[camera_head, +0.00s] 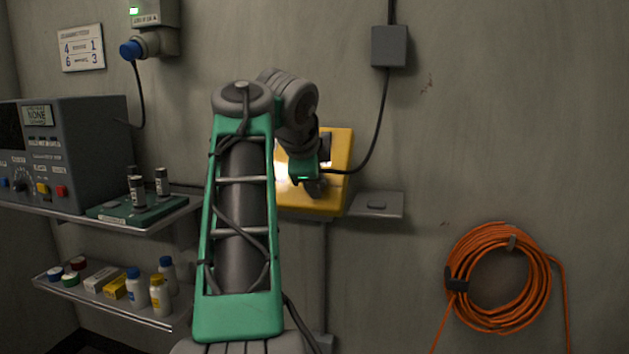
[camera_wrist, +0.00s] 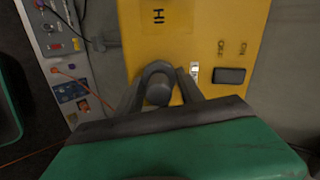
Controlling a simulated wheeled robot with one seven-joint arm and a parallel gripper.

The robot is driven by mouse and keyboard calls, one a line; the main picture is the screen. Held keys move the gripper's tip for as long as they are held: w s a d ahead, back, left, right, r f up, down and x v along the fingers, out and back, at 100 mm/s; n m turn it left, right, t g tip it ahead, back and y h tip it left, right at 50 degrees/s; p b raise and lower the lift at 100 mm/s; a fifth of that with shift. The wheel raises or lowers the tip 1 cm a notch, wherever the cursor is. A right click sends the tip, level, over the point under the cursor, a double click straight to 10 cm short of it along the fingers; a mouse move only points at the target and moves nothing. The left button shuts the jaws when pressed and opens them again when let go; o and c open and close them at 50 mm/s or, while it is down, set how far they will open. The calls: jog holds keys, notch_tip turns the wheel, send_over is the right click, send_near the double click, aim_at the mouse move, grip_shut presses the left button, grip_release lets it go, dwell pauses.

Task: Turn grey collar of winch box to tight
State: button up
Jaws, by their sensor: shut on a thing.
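The yellow winch box (camera_head: 339,172) is on the wall in the middle of the head view, partly hidden behind my arm. Its yellow face (camera_wrist: 190,30) fills the upper middle of the wrist view. The grey collar (camera_wrist: 158,70) is a rounded grey ring with a stub in its middle, low on that face. My gripper (camera_wrist: 163,84) reaches it with one finger on each side and is shut on it. The collar's tight mark is not readable. In the head view, the collar and fingertips are hidden by my wrist.
A dark rocker switch (camera_wrist: 230,76) sits right of the collar. A small grey shelf (camera_head: 376,205) juts out right of the box, and a black cable runs up to a junction box (camera_head: 389,46). An orange hose coil (camera_head: 500,278) hangs right; a control console (camera_head: 70,150) stands left.

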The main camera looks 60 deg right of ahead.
dwell(0.4)
jog(key=o, duration=1.4)
jog(key=shift+r, duration=0.1)
jog(key=p+v, duration=0.4)
jog(key=v, duration=0.3)
jog(key=shift+a+r+p, duration=0.15)
jog(key=shift+a+p, duration=0.15)
jog(key=shift+p, duration=0.05)
